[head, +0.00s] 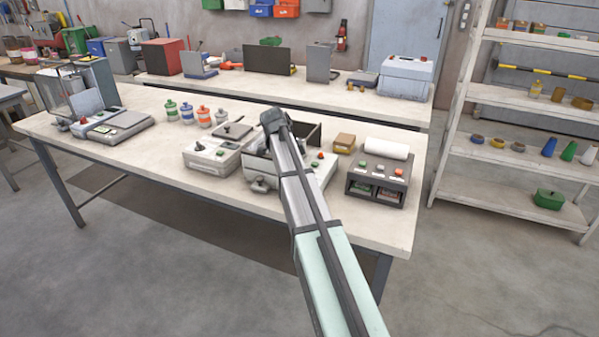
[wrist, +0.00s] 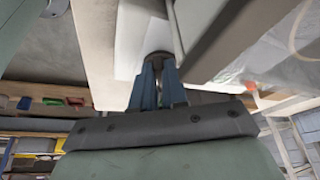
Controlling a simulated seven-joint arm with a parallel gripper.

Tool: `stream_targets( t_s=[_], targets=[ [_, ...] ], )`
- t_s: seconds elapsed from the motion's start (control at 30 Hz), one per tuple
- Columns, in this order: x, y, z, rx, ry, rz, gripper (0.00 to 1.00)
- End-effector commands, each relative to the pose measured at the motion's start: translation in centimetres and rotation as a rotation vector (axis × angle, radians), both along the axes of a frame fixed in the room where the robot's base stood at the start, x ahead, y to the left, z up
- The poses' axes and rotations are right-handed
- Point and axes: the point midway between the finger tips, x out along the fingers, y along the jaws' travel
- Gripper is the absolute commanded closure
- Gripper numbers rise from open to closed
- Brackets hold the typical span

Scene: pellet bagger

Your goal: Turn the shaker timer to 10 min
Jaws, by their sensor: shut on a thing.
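In the wrist view the blue fingers of my gripper (wrist: 158,84) are closed together on a small dark round part (wrist: 158,57), which looks like a knob on a pale machine face (wrist: 130,52). Its scale and pointer cannot be made out. In the head view my arm crosses in front of a pale machine (head: 321,173) with a dark open-topped box and a red button. This looks like the machine I am at. My arm hides its middle, and the fingertips are not clear there. I cannot read a timer setting.
A pale unit with a dark plate (head: 213,158) stands close on the left. A dark control box (head: 378,178) with a white roll behind it, and a small cardboard box (head: 345,140), stand on the right. Bottles and a balance are farther left on the bench (head: 155,170).

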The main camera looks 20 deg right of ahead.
Motion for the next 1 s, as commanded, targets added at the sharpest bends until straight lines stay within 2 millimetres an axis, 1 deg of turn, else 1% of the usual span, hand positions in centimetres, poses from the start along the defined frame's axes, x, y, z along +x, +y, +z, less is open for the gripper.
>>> stream_targets(
  t_s=[0.23,0.27,0.5,0.53,0.83,1.0],
  targets=[
    [0.0,0.0,0.0,0.001,-0.001,-0.002,1.00],
    [0.0,0.0,0.0,0.001,-0.001,-0.002,0.86],
    [0.0,0.0,0.0,0.001,-0.001,-0.001,0.63],
    [0.0,0.0,0.0,0.001,-0.001,-0.001,0.62],
    [0.1,0.1,0.3,0.000,-0.001,0.000,0.62],
    [0.3,0.7,1.9,-0.001,-0.002,0.001,0.62]
  ],
)
